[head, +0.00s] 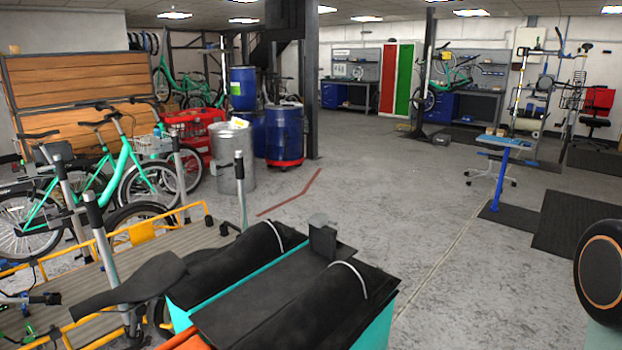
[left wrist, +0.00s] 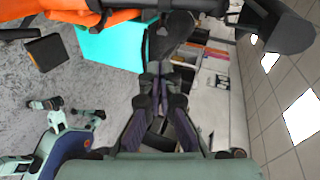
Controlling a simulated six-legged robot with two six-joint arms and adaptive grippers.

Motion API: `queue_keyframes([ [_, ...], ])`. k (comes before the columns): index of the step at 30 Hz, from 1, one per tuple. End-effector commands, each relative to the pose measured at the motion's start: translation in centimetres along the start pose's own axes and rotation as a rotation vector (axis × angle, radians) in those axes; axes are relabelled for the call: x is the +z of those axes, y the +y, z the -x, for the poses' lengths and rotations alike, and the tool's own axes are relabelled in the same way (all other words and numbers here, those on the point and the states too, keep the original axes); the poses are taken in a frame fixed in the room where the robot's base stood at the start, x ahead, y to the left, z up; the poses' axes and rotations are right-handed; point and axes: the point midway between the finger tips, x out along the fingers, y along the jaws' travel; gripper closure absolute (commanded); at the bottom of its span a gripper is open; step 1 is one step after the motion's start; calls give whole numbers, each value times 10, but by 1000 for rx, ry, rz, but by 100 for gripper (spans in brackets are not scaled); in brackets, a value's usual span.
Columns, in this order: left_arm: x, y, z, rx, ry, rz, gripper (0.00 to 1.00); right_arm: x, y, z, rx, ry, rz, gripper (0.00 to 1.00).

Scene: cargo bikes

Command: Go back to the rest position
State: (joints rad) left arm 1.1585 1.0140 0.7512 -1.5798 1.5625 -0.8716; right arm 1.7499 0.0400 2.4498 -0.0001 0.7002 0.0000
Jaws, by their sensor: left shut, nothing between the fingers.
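My left gripper (left wrist: 160,76) shows in the left wrist view, its dark fingers together with nothing between them. It is not in the head view. A cargo bike with a teal box (head: 376,330) and black covers stands close in front in the head view. The teal box also shows in the left wrist view (left wrist: 112,46), up and left of my fingertips. I cannot tell how far my fingertips are from it. My right gripper is in neither view.
A black saddle (head: 130,284) and upright grey posts stand at the near left, by a wooden deck with yellow rails. Teal bikes (head: 125,170), a metal drum (head: 232,158) and a blue barrel (head: 284,132) stand beyond. A tyre (head: 602,272) is at right. The middle floor is clear.

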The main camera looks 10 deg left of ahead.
Motion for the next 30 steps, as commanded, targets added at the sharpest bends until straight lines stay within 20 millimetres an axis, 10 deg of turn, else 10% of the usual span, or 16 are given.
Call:
queue_keyframes([
  [7,15,48,-6,-32,-300,459,100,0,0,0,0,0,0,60],
  [14,-26,108,-53,-61,-530,982,100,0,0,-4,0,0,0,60],
  [24,-184,176,-114,91,-867,1691,100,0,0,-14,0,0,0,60],
  [30,-300,182,-107,289,-1102,1932,100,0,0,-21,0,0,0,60],
])
